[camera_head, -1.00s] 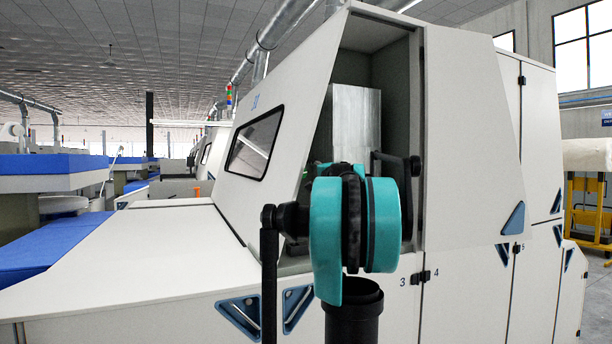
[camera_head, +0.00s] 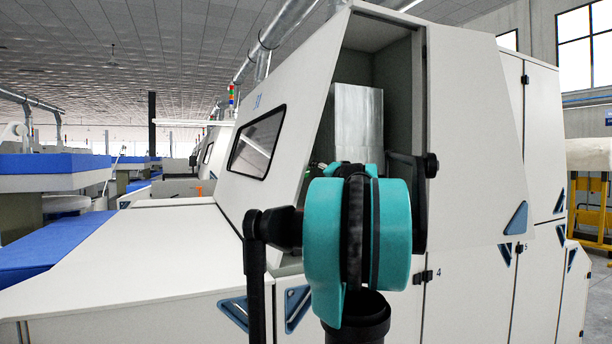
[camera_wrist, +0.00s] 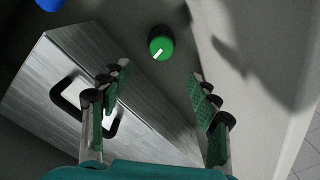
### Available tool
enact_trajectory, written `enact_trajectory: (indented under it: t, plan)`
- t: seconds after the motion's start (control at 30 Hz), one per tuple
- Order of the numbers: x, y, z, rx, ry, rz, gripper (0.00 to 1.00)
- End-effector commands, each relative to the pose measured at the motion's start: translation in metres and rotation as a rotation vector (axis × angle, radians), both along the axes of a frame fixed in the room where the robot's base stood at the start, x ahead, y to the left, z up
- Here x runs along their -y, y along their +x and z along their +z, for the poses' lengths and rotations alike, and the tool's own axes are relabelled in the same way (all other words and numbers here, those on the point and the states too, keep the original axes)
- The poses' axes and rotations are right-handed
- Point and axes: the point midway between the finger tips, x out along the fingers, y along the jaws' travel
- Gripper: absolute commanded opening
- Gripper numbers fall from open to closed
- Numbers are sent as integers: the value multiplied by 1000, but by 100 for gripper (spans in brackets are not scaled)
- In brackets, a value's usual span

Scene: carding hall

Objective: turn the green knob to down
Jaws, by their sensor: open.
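The green knob (camera_wrist: 161,43) is round with a white pointer mark, and sits on a grey panel at the top middle of the wrist view. Its white mark points to the lower left in that view. My gripper (camera_wrist: 158,78) is open, with its two green-padded fingers spread apart and nothing between them. The knob lies beyond the fingertips, apart from them.
A brushed metal box (camera_wrist: 95,95) with a black handle (camera_wrist: 90,105) stands left of the knob, beside the left finger. A pale panel wall (camera_wrist: 255,70) is close on the right. A blue round thing (camera_wrist: 50,4) shows at the top left. The white machine (camera_head: 470,140) surrounds the recess.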

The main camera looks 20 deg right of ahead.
Motion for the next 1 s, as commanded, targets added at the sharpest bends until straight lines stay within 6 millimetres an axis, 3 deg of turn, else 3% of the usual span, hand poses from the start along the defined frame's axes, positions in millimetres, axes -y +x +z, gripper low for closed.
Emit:
enact_trajectory:
  t: [0.3, 0.57, 0.77, 1.0]
  plan:
    - [-2, -27, -2, 22, -666, 0, 61]
    - [-3, -32, -2, 30, -871, 0, 61]
    - [-4, -10, -2, 31, -877, 2, 61]
    - [-5, 37, -2, 31, -875, 2, 61]
